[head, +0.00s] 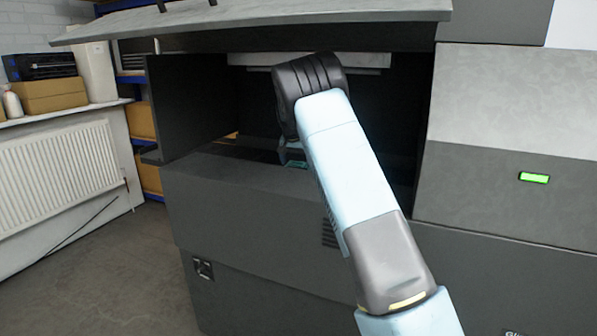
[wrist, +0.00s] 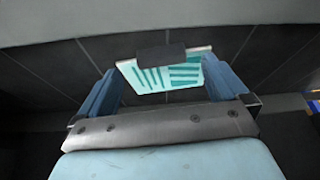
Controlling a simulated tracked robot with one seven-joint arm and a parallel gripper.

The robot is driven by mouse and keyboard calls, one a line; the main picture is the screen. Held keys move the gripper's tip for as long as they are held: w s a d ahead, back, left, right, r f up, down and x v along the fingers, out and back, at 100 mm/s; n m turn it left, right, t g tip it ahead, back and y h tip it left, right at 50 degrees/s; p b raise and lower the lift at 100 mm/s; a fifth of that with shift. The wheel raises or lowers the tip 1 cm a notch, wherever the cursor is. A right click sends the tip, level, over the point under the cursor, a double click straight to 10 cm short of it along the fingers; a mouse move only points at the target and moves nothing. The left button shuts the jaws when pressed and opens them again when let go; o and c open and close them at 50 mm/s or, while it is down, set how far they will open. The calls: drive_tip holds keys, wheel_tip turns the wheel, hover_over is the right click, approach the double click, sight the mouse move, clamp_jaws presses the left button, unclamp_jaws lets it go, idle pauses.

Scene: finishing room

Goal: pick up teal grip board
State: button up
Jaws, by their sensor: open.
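I cannot tell how far the board is from the fingertips. In the head view my arm reaches into the dark machine opening and hides most of the gripper; a small teal patch (head: 297,164) shows below it.
The grey machine (head: 250,215) has a raised lid (head: 260,20) above the opening, and side walls close to my arm. A panel with a green display (head: 534,178) is at right. A radiator (head: 60,170) and a shelf with boxes (head: 50,95) stand at left. Floor at lower left is clear.

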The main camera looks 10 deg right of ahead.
drive_tip(key=x, duration=0.4)
drive_tip(key=shift+w+a+f, duration=0.1)
drive_tip(key=shift+w+f, duration=0.05)
drive_tip(key=shift+f, duration=0.25)
drive_tip(key=c, duration=1.1)
